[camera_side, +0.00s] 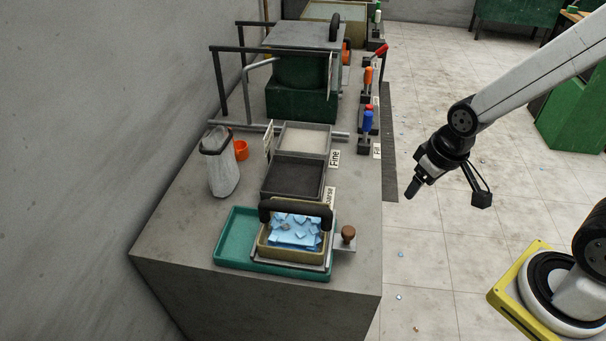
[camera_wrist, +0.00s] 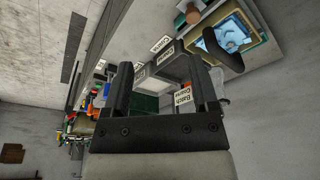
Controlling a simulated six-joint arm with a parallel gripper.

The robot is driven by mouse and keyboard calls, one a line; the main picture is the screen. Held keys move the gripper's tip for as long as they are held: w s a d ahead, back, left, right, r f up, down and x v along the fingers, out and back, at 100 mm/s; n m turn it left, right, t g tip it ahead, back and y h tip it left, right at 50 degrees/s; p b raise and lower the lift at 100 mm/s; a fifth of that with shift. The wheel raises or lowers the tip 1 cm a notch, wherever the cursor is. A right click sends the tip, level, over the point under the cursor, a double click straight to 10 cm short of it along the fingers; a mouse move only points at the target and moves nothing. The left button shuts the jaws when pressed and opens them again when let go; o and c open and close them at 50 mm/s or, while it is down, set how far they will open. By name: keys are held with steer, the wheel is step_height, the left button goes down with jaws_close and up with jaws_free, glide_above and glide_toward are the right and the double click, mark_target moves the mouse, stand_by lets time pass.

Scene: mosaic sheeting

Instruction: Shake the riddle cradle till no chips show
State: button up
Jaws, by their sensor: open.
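The riddle cradle (camera_side: 263,251) is a tan-framed box with a dark arched handle (camera_side: 296,211), standing in a green tray (camera_side: 229,244) near the front of the bench. Blue chips (camera_side: 295,232) show inside it. A brown round knob (camera_side: 348,233) stands at its right. In the wrist view the cradle's blue contents (camera_wrist: 232,36) and dark handle (camera_wrist: 222,52) show at upper right, and the knob (camera_wrist: 193,13) beside them. My gripper (camera_side: 415,190) hangs in the air right of the bench, apart from the cradle. Its two fingers (camera_wrist: 163,90) stand apart and empty in the wrist view.
Behind the cradle are a dark bin (camera_side: 292,178) and a pale bin (camera_side: 303,140), the latter beside a "Fine" label. A lined waste bin (camera_side: 221,165) and orange cup (camera_side: 241,150) stand left. Coloured levers (camera_side: 368,118) line the bench's right edge. Small bits lie on the floor.

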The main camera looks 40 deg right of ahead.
stand_by(0.3)
steer(key=shift+o, duration=0.9)
steer(key=w+f+n+t, duration=0.2)
steer(key=w+f+n, duration=0.4)
steer(key=w, duration=0.4)
steer(key=a+f+n+g+y, duration=0.2)
steer(key=a+f+n+y, duration=0.2)
steer(key=f+n, duration=0.3)
steer(key=shift+s+f+n+g, duration=0.3)
steer(key=shift+n+g, duration=0.1)
steer(key=shift+n, duration=0.4)
steer(key=shift+f, duration=0.1)
